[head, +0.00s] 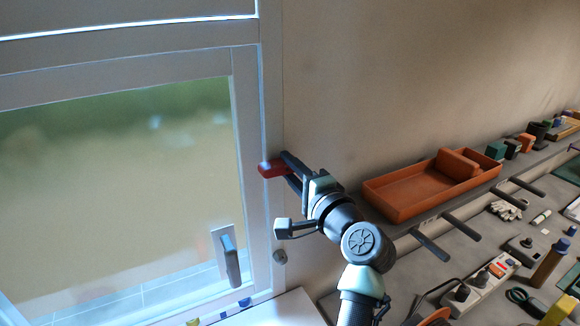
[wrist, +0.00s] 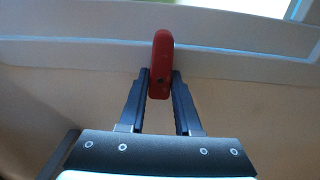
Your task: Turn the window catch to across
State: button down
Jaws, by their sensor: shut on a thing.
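The window catch (head: 270,170) is a red lever on the right upright of the white window frame (head: 272,110). In the head view it points left, roughly level, from the frame's right side. In the wrist view the catch (wrist: 161,62) stands out between the fingers, with its rounded end toward the frame. My gripper (head: 287,168) is shut on the catch. In the wrist view my gripper (wrist: 160,88) has one dark finger on each side of it. The fingers hide part of the catch in the head view.
A grey window handle (head: 230,258) sits lower on the sash. An orange tray (head: 430,187) stands on a shelf to the right of my arm. Several tools, a power strip (head: 485,282) and gloves (head: 508,209) lie at right. The wall above the tray is clear.

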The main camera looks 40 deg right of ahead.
jog(key=c, duration=0.6)
grip_release()
jog(key=shift+s, duration=0.1)
jog(key=b+v, duration=0.4)
jog(key=v, duration=0.8)
jog(key=shift+s+b, duration=0.35)
jog(key=shift+s, duration=0.05)
